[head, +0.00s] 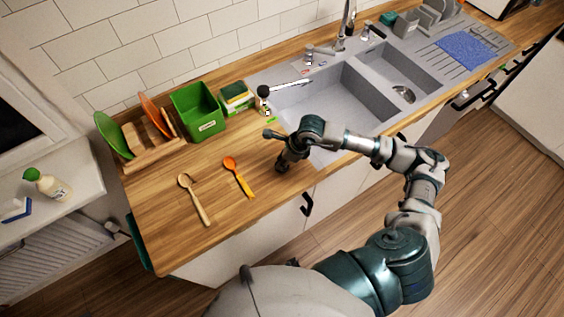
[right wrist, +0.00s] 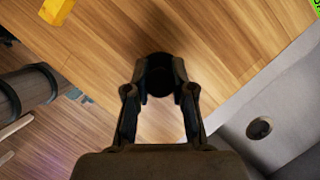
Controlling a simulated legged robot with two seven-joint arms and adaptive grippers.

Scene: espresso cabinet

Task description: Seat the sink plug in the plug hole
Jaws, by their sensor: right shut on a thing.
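My right gripper (head: 282,164) is over the wooden counter, just left of the sink (head: 318,158). In the right wrist view this gripper (right wrist: 160,88) is shut on a dark round thing, which looks like the sink plug (right wrist: 160,70). The plug is held over the counter, and its underside is hidden. The plug hole (right wrist: 260,128) is a dark round opening in the grey basin, to the right of the gripper and apart from the plug. In the head view my arm partly covers the left basin. The right basin has a drain (head: 404,94). My left gripper is not in view.
An orange spoon (head: 238,176) and a wooden spoon (head: 193,199) lie on the counter left of the gripper. A green bin (head: 199,112), a dish rack (head: 150,150) and a tap (head: 347,25) stand further back. The counter's front edge is close to my arm.

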